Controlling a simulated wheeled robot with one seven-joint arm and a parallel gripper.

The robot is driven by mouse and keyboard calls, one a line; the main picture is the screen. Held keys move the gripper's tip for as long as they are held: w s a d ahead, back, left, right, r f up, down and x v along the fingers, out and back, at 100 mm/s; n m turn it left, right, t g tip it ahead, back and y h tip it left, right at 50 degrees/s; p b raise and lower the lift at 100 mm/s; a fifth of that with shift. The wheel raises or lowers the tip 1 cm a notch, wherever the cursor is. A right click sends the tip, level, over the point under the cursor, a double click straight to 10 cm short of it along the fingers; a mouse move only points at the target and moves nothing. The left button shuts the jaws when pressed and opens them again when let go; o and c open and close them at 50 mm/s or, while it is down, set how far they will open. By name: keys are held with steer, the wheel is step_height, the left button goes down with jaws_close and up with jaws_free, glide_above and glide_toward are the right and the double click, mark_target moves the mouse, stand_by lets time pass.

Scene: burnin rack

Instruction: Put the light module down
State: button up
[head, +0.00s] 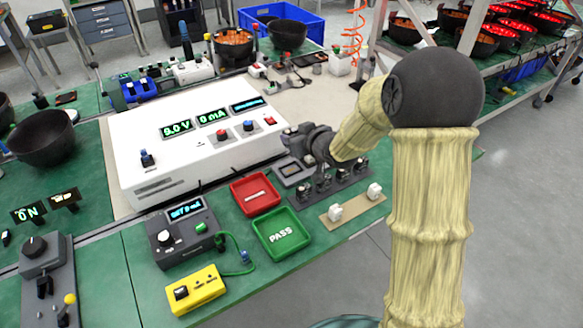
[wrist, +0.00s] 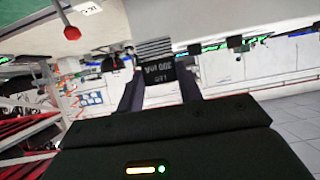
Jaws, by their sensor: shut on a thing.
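My gripper (head: 293,141) hangs beside the right end of the white power supply (head: 205,150) in the head view. In the wrist view, my gripper (wrist: 160,82) is shut on a small module (wrist: 155,46) with grey ribs and a dark face. I take it to be the light module. Its label reads upside down, apparently "LIM 300 mA". In the head view the module is too small and covered to make out clearly. The supply's displays show 9.0 V and 0 mA.
A red tray (head: 233,187), a green PASS tray (head: 282,256), a small grey tray (head: 293,172) and a dark socket strip (head: 335,187) lie below my gripper. A tan strip (head: 352,208) holds two white blocks. A grey meter (head: 182,235) and yellow box (head: 198,290) stand left.

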glide_above(294, 172)
step_height(294, 172, down, 6)
steer(key=shift+s, duration=0.1)
steer(key=shift+f+b, duration=0.3)
steer(key=shift+f, duration=1.55)
steer(key=shift+f, duration=0.1)
steer(key=shift+f, duration=0.15)
steer(key=o, duration=1)
